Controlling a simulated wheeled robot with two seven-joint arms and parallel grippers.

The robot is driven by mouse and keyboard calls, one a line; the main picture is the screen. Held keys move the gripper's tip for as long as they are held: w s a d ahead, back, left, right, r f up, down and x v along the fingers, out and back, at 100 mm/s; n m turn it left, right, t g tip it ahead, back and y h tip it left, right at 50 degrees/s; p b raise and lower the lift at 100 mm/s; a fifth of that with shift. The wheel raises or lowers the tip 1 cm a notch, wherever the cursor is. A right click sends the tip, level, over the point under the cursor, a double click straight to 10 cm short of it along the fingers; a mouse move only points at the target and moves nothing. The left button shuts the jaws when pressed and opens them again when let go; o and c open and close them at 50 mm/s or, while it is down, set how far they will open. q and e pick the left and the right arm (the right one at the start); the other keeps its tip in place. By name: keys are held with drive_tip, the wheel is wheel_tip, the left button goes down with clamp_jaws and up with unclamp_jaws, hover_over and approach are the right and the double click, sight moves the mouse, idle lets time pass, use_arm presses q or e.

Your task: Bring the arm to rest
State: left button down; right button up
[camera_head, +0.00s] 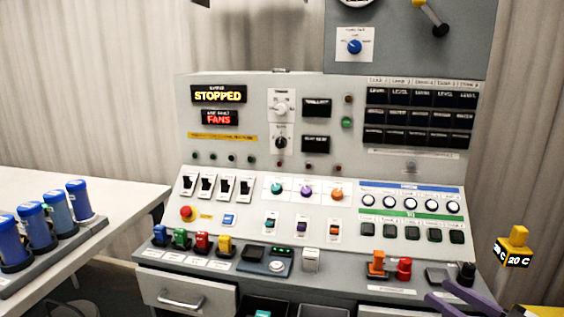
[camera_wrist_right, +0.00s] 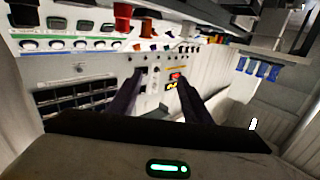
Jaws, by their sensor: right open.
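My right gripper (camera_head: 441,292) shows at the lower right of the head view, with its purple fingers in front of the lower right edge of the grey control console (camera_head: 330,170). In the right wrist view, the two dark fingers of this gripper (camera_wrist_right: 162,80) stand apart with nothing between them. The console face lies beyond the fingertips, and I cannot tell the exact gap to it. My left gripper is in neither view.
The console carries an orange knob (camera_head: 376,264), a red knob (camera_head: 404,268), coloured levers and lit "STOPPED" and "FANS" displays. A drawer (camera_head: 185,290) is below. Blue canisters (camera_head: 78,199) stand in a rack on a white table (camera_head: 120,200) at left. A yellow-topped black block marked "20 C" (camera_head: 514,248) is at right.

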drive_tip(key=s+a+f+m+g+h, duration=0.15)
drive_tip(key=s+a+f, duration=0.3)
drive_tip(key=f, duration=0.45)
drive_tip(key=s+a+f+m+h, duration=0.1)
drive_tip(key=s+a+f+h, duration=0.15)
drive_tip(key=a+f, duration=0.4)
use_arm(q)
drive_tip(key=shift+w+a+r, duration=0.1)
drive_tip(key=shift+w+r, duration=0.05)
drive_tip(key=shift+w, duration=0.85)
use_arm(e)
drive_tip(key=s+a+f+g+h, duration=0.1)
drive_tip(key=s+a+f+g, duration=0.1)
drive_tip(key=s+a+f, duration=0.2)
drive_tip(key=s+a+f+m+g+h, duration=0.1)
drive_tip(key=s+a+f+g, duration=0.2)
drive_tip(key=s+f, duration=0.5)
drive_tip(key=s+a, duration=0.1)
drive_tip(key=s, duration=0.3)
drive_tip(key=shift+s+f, duration=0.35)
